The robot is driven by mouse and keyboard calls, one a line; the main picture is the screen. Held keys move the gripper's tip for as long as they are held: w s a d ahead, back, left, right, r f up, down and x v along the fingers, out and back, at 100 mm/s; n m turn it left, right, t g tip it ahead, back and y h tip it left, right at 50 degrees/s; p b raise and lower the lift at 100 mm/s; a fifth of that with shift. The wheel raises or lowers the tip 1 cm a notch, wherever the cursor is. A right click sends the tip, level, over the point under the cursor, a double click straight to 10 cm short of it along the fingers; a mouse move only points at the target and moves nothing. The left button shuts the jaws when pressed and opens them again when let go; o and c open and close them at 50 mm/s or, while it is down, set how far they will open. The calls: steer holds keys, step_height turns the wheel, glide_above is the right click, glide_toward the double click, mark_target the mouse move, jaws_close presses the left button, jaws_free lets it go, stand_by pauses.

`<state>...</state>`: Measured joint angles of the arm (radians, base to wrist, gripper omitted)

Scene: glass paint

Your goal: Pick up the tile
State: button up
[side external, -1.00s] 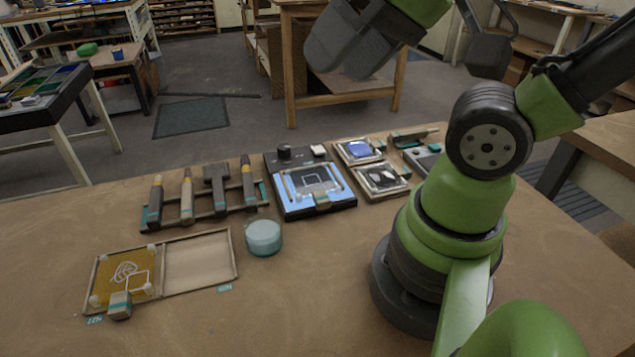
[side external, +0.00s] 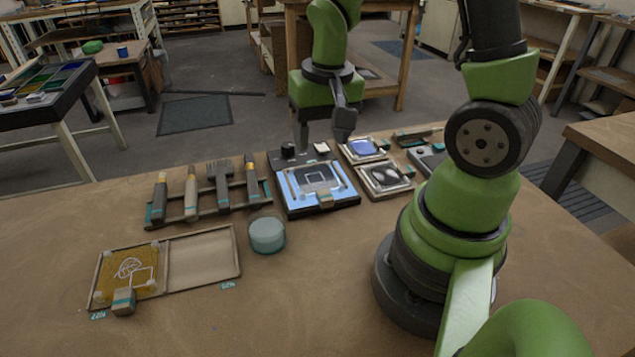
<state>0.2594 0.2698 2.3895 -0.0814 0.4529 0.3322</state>
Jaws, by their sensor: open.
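An amber tile (side external: 113,282) with white line marks lies in the left half of a shallow two-part wooden frame (side external: 203,229) at the front left. The right half is empty. A clear square tile (side external: 316,178) with a pale outline appears to lie on the bright blue light pad (side external: 292,205). I cannot tell which tile the task means. My gripper (side external: 322,137) is open and empty, pointing down above the back edge of the light pad, apart from both tiles. Its fingers are spread left and right.
A tool rack (side external: 208,213) with several handled tools stands left of the pad. A round pale jar (side external: 267,235) stands in front. Small trays with a blue piece (side external: 362,147) and white pieces (side external: 385,177) sit right. A small block (side external: 123,301) touches the amber tile's frame. The front table is clear.

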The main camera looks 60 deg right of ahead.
mark_target(327, 199)
steer(key=shift+m+g, duration=0.3)
steer(key=shift+g, duration=0.2)
steer(key=shift+s+d+f, duration=0.1)
steer(key=shift+d+f, duration=0.1)
steer(key=shift+f, duration=2.05)
steer(key=shift+s+d+f, duration=0.15)
steer(key=shift+d+f, duration=0.1)
steer(key=shift+f, duration=2)
steer(key=shift+s+d+f, duration=0.1)
steer(key=shift+d+f, duration=0.1)
steer(key=shift+f, duration=2.05)
jaws_close()
